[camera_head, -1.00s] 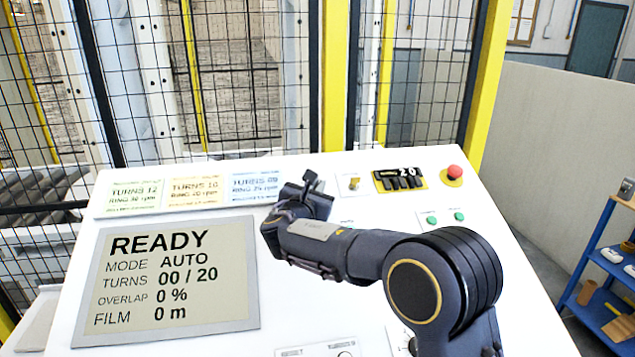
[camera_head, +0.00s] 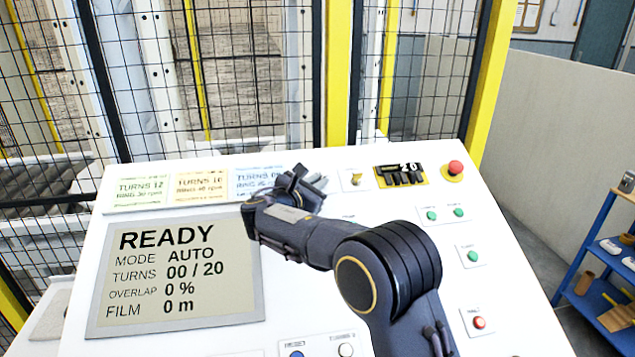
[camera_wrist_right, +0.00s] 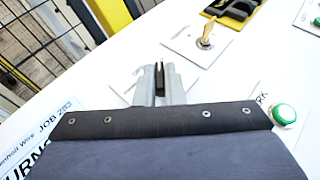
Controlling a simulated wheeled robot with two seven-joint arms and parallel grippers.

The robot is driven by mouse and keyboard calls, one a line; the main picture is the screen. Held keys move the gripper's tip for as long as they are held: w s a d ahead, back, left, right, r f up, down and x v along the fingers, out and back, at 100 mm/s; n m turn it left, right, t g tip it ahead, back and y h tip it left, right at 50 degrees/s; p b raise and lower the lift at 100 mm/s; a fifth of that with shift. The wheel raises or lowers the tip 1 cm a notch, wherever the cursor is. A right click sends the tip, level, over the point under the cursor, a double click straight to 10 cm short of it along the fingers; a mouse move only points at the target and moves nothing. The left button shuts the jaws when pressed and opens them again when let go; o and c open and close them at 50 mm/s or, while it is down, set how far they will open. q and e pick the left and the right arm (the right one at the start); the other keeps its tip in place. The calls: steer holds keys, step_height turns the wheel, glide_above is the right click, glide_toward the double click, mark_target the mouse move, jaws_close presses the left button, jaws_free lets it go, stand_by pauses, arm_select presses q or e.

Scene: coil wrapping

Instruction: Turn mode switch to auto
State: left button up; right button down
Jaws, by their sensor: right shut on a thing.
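The mode switch shows in the right wrist view as a small black knob (camera_wrist_right: 159,80) on a pale plate (camera_wrist_right: 122,82). My right gripper (camera_wrist_right: 158,82) is shut on this knob, with a grey finger on each side. In the head view my right gripper (camera_head: 318,182) reaches the upper middle of the white panel, and its body hides the knob and any markings around it. The screen (camera_head: 180,268) reads READY, MODE AUTO, TURNS 00 / 20. My left gripper is not in view.
Green buttons (camera_head: 432,214) and a red button (camera_head: 478,322) are farther down. A mesh fence stands behind the panel.

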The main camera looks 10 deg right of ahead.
steer(key=c, duration=1.5)
jaws_free()
steer(key=shift+a+f, duration=0.1)
steer(key=shift+f, duration=0.25)
steer(key=shift+r, duration=0.1)
steer(key=b+v, duration=0.2)
steer(key=v, duration=0.5)
steer(key=shift+s+a, duration=0.2)
steer(key=shift+s, duration=0.05)
